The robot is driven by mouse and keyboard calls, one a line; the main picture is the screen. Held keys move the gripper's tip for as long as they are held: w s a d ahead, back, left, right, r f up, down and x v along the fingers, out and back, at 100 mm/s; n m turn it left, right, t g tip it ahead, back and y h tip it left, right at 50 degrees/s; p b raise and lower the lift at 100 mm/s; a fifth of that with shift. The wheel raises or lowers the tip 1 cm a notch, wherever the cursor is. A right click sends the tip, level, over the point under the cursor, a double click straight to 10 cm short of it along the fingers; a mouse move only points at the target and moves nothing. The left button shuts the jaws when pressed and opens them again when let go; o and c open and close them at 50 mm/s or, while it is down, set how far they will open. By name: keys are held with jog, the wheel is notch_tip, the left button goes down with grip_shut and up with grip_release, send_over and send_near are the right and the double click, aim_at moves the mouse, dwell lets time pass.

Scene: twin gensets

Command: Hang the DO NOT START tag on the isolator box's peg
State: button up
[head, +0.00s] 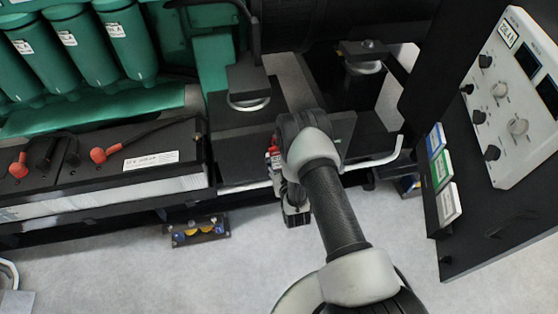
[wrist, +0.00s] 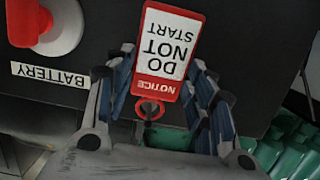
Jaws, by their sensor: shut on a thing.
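The DO NOT START tag (wrist: 168,48), red with a white panel, shows upside down in the wrist view between the two fingers of my gripper (wrist: 164,68). My gripper is shut on the tag. Its holed end, with a red ring around a round grey centre, points toward the palm; I cannot tell whether the peg is in the hole. Behind it is the dark isolator box (wrist: 100,20), with a red switch knob and an upside-down BATTERY label (wrist: 50,74). In the head view my gripper (head: 296,205) points down beside the black frame, and my wrist hides most of the box.
Batteries with red and black terminals (head: 100,165) stand on the left. A grey control panel (head: 510,95) and several coloured cards (head: 441,170) are on the right. A white bent pipe (head: 385,158) juts out near my wrist. The floor in front (head: 200,275) is mostly clear.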

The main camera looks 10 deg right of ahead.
jog(key=o, duration=1.1)
jog(key=shift+c, duration=0.2)
jog(key=shift+s, duration=0.15)
